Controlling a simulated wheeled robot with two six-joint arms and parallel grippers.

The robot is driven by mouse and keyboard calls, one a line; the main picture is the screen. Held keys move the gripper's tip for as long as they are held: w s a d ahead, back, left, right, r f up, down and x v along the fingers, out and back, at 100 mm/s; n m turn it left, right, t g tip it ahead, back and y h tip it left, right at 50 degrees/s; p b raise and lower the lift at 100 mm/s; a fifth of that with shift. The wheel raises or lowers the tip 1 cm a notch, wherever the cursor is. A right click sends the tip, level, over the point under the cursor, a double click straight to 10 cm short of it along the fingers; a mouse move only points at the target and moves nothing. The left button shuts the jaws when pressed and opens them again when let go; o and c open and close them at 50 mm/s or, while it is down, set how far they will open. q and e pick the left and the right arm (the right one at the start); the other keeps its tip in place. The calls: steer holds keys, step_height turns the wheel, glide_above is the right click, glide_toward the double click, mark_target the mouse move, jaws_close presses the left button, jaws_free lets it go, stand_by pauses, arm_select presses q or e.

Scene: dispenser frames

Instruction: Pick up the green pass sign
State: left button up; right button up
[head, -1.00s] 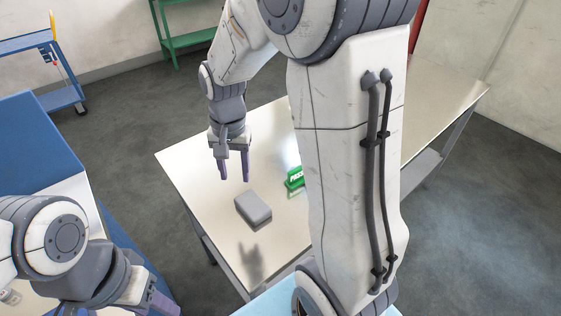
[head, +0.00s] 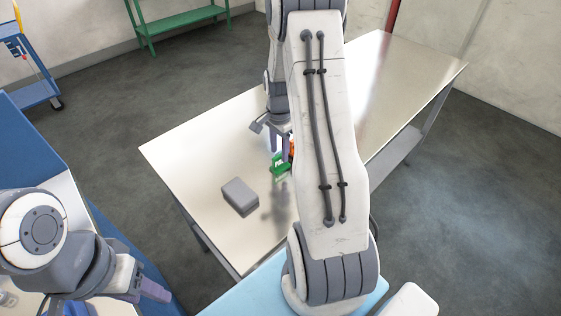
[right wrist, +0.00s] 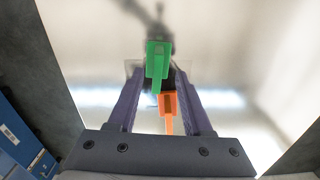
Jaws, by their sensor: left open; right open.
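The green pass sign (head: 280,167) stands on the light table, partly hidden by my right arm in the head view. In the right wrist view the green sign (right wrist: 157,58) shows near the fingertips, in line with the gap between the fingers. My right gripper (head: 281,146) is open above and close to the sign; the right wrist view shows its purple fingers (right wrist: 156,78) apart. I cannot tell whether they touch the sign. My left gripper (head: 154,292) is open at the lower left, far from the sign.
An orange object (right wrist: 169,104) appears between my right fingers, close to the green sign. A grey block (head: 240,197) lies on the table (head: 190,150) left of the sign. The table's far right is clear. A blue cart (head: 38,92) and a green shelf (head: 180,22) stand behind.

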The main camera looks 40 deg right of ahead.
mark_target(280, 154)
step_height(280, 154, down, 4)
steer(key=shift+s+r+p, duration=0.15)
steer(key=shift+p, duration=0.15)
jaws_close()
steer(key=shift+r, duration=0.15)
